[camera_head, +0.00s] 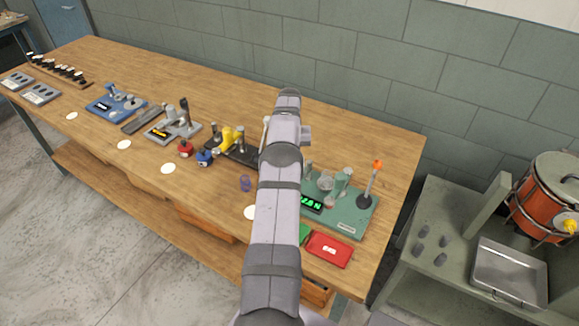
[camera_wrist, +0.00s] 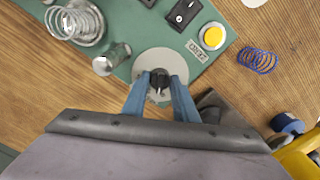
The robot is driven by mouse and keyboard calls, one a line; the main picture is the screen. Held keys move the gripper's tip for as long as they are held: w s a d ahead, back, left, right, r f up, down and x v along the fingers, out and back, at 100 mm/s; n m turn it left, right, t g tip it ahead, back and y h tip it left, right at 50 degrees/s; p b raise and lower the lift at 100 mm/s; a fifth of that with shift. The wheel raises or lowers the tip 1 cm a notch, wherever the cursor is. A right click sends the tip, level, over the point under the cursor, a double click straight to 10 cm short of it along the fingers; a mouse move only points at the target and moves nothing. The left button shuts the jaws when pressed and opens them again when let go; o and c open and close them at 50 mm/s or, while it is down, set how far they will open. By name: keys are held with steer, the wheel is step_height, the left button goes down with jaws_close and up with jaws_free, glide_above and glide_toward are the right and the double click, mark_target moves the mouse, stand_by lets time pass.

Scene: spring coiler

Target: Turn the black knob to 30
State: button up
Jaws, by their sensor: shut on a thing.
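In the wrist view, the black knob (camera_wrist: 159,77) sits on a pale round dial (camera_wrist: 160,58) at the edge of a green board (camera_wrist: 125,30). My gripper (camera_wrist: 160,86) has its two blue fingers on either side of the knob and is shut on it. The dial's marks and the knob's setting are too small to read. In the head view, the green board (camera_head: 345,222) is at the right end of the wooden bench. My arm hides the knob and gripper there. A display (camera_head: 310,204) with green characters is partly covered by my arm.
A loose blue spring (camera_wrist: 258,60) lies right. A red tray (camera_head: 330,249) is at the bench's front edge.

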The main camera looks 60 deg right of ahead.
steer(key=m, duration=0.6)
steer(key=shift+b, duration=0.3)
stand_by(0.4)
steer(key=o, duration=1.1)
steer(key=shift+c, duration=0.2)
steer(key=shift+r, duration=0.1)
steer(key=shift+r, duration=3.6)
